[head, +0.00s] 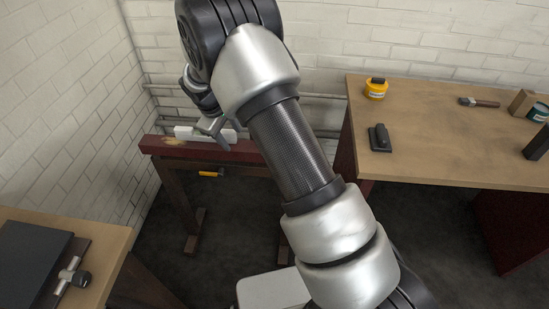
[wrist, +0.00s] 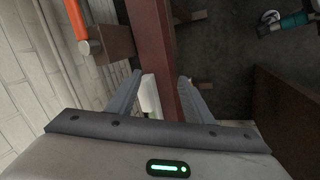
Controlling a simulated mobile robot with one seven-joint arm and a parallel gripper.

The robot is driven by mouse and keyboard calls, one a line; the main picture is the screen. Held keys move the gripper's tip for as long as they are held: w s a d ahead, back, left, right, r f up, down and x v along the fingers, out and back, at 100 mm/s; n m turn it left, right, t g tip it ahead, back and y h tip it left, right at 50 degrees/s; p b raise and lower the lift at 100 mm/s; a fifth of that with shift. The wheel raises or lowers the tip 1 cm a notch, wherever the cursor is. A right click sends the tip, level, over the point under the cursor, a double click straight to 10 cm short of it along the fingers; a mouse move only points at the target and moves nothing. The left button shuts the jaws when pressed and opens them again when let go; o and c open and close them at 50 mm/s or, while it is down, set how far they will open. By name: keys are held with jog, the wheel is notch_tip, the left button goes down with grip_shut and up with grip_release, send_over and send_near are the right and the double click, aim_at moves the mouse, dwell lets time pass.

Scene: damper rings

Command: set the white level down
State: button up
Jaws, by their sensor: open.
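The white level (head: 185,132) lies along the top of a dark red beam (head: 245,152) near the back wall in the head view. Its middle is partly hidden by my gripper (head: 213,128), which reaches down over it. In the wrist view the level (wrist: 150,95) shows as a short white piece between my fingers, nearer the left one, beside the red beam (wrist: 155,45). My gripper (wrist: 160,80) is open, with a gap on the right side of the level. My gripper's body hides the rest of the level.
A bench (head: 440,150) at right bears a yellow tub (head: 376,89), a dark tool (head: 380,138) and other items. Another bench (head: 95,228) stands at lower left. A yellow-handled tool (head: 210,174) shows below the beam. An orange handle (wrist: 77,20) is left of the beam. Brick walls close off the back.

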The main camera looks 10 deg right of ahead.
jog(key=s+d+r+m+g+y+p, duration=0.1)
jog(key=s+d+m+p, duration=0.3)
jog(key=s, duration=0.4)
jog(key=s+d+r+m+g+p, duration=0.1)
jog(key=s+d+m+p, duration=0.3)
jog(key=s, duration=0.5)
jog(key=shift+s+d+g+y+p, duration=0.3)
jog(key=shift+d+y+p, duration=0.1)
jog(key=shift+d+p, duration=0.7)
jog(key=shift+a, duration=0.1)
notch_tip(320, 180, up, 24)
jog(key=s+d+m+t+p, duration=0.1)
jog(key=s+t, duration=0.1)
jog(key=s+r+t+p, duration=0.1)
jog(key=s+r+t, duration=0.2)
jog(key=s+r, duration=1.2)
jog(key=shift+s+m+y, duration=0.2)
jog(key=shift+m+y, duration=0.1)
jog(key=shift+m, duration=0.1)
